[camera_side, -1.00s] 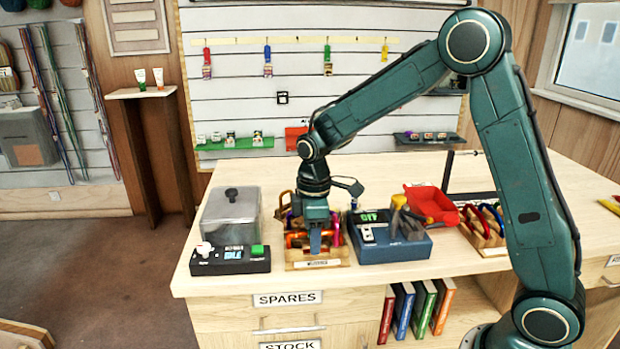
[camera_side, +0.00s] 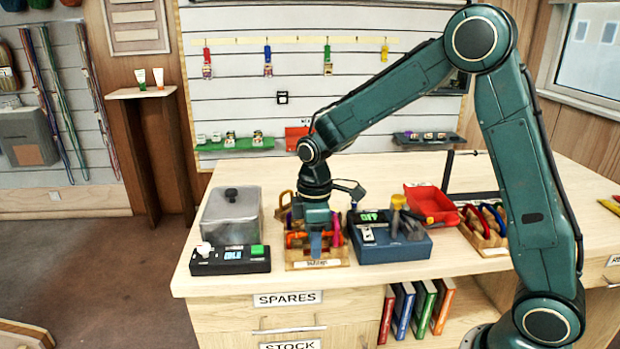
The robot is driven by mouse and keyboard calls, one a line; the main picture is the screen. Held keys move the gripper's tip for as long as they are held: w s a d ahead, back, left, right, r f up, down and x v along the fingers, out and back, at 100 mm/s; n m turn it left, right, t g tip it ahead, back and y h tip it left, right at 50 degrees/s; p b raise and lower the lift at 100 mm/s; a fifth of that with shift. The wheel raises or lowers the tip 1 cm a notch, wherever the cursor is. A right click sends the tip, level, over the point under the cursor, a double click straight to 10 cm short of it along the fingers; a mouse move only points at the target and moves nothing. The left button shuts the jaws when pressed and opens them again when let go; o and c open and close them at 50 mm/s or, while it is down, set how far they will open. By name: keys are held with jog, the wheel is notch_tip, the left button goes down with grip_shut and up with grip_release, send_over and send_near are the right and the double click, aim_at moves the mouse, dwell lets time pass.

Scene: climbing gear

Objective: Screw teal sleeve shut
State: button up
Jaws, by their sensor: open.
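My gripper (camera_side: 316,245) points down over a small wooden rack (camera_side: 334,263) near the front of the bench. Its fingers are among the carabiners in the rack and hide part of them. An orange carabiner (camera_side: 297,237) shows just left of the fingers, and a magenta one (camera_side: 336,236) shows to the right. A brown-gold carabiner (camera_side: 283,203) stands behind on the left. I cannot make out a teal sleeve; it may be hidden by the gripper or too small to see. The jaws are open, and I see nothing held.
A black unit with a display (camera_side: 231,261) and a grey lidded box (camera_side: 231,217) stand left of the rack. A blue device (camera_side: 392,245) stands close on the right. Further right are a red bin (camera_side: 432,203) and a second carabiner rack (camera_side: 485,238). The front bench edge is near.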

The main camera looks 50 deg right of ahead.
jog(key=shift+r, duration=1.4)
dwell(0.5)
jog(key=shift+w+d, duration=0.45)
jog(key=shift+f, duration=0.15)
jog(key=shift+d+f, duration=0.15)
jog(key=shift+f, duration=1.15)
jog(key=shift+s+a, duration=0.55)
dwell(0.4)
jog(key=shift+r, duration=1.45)
jog(key=shift+w+d, duration=0.1)
